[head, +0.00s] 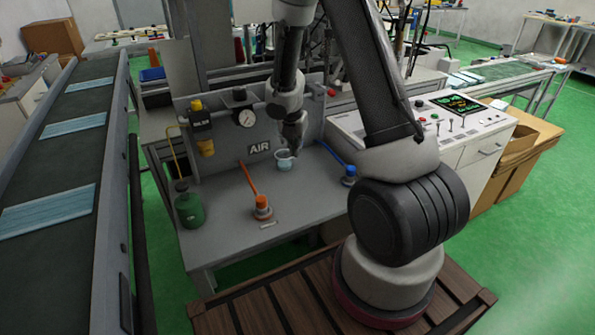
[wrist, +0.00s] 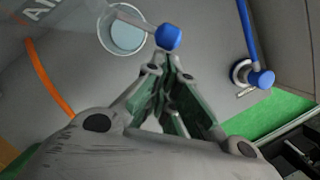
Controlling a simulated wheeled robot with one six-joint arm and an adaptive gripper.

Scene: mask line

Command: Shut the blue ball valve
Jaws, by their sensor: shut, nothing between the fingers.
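A blue-capped valve (head: 349,176) stands on the right of the grey bench, at the end of a blue hose. In the wrist view the valve's blue cap (wrist: 262,78) sits beside a round pale base, with a short grey bar near it. A blue ball knob (wrist: 168,37) on a thin grey rod shows just beyond my fingertips; its mounting is out of view, and I cannot tell whether they touch. My gripper (head: 292,146) is shut and empty, above the bench left of the blue-capped valve. Its fingers (wrist: 165,85) also show in the wrist view.
A glass beaker (head: 284,162) stands below my gripper, before the AIR panel (head: 230,145). An orange-capped valve (head: 262,206) with an orange hose and a green bottle (head: 188,208) stand to the left. A control console (head: 440,120) is right. The front bench is mostly clear.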

